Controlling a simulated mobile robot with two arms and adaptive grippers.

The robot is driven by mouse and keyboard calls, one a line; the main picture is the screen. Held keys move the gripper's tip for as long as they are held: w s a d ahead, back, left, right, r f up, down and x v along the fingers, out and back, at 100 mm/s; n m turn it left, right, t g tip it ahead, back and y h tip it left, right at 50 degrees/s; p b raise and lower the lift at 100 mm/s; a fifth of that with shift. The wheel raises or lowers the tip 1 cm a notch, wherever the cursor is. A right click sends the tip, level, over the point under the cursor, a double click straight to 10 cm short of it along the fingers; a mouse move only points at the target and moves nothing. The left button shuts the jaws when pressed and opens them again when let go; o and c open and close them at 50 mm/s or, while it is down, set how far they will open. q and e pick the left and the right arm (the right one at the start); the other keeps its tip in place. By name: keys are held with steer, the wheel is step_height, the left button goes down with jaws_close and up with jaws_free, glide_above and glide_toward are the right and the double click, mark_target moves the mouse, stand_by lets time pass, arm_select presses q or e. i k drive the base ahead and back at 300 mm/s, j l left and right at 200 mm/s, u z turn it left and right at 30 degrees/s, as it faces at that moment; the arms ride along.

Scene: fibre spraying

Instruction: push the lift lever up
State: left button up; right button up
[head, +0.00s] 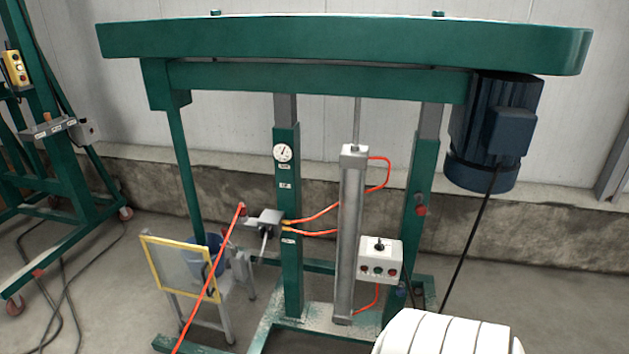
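A grey valve block (267,216) is fixed to the left side of the green post (287,190), with orange hoses running to it. A thin lever (264,241) hangs down from this block, pointing downward; it looks like the lift lever, though its label is too small to read. A white control box (381,259) with several buttons and a short black-tipped stick on top stands to the right of the grey lift cylinder (349,235). Neither gripper is in view, so nothing is seen touching the lever.
A green beam machine (340,40) with a dark blue motor (494,130) spans overhead. A yellow-framed stand (178,268) and a blue bucket (213,252) stand left of the valve. An orange hose (212,275) crosses in front. A second green frame (60,180) is far left.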

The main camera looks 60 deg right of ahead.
mark_target(259, 261)
steer(key=z, duration=1.5)
